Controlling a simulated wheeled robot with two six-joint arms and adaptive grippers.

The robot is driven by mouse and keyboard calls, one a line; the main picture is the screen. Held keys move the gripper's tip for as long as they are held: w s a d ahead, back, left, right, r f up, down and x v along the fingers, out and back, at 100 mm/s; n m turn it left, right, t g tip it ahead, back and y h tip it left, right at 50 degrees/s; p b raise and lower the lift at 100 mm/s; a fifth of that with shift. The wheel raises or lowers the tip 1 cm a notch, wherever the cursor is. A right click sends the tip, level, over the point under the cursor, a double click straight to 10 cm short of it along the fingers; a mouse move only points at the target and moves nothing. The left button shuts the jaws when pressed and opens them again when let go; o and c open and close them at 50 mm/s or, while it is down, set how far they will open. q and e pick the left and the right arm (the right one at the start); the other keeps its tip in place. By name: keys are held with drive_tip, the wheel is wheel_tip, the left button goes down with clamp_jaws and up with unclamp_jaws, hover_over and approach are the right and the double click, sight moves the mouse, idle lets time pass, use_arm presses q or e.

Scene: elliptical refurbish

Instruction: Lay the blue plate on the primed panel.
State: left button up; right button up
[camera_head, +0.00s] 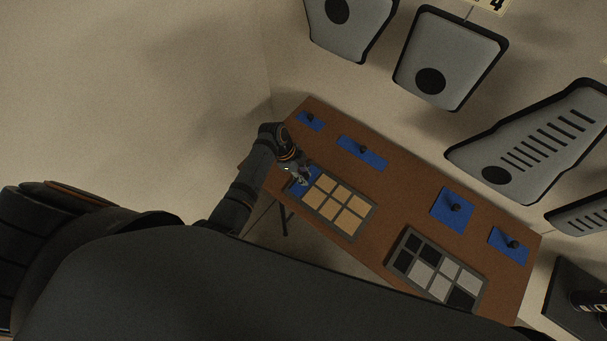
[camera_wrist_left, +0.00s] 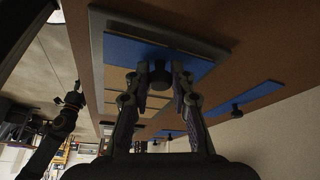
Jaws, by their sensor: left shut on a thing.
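My left gripper (camera_head: 302,178) is shut on the dark knob (camera_wrist_left: 159,72) of a blue plate (camera_wrist_left: 122,49). The plate (camera_head: 313,174) is at the upper-left end of a grey-framed panel with tan squares (camera_head: 371,211). In the left wrist view the plate overlaps the end of this grey panel (camera_wrist_left: 97,45) and looks roughly flat to it; whether they touch, I cannot tell. A second panel (camera_head: 397,262), with black, grey and white squares, lies farther right on the table. My right gripper (camera_wrist_left: 75,96) seems to show small at the left wrist view's left side, its jaws too small to read.
The brown table (camera_head: 400,205) carries several other knobbed blue plates along its far side, such as one (camera_head: 362,152) behind the tan panel and one (camera_head: 452,208) to the right. Bare table lies between the two panels. Grey shapes (camera_head: 449,58) hang on the wall behind.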

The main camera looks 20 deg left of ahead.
use_arm(q)
drive_tip(key=shift+f, duration=0.15)
idle(0.4)
drive_tip(key=o, duration=0.9)
drive_tip(key=shift+o, duration=0.2)
drive_tip(key=v, duration=1.2)
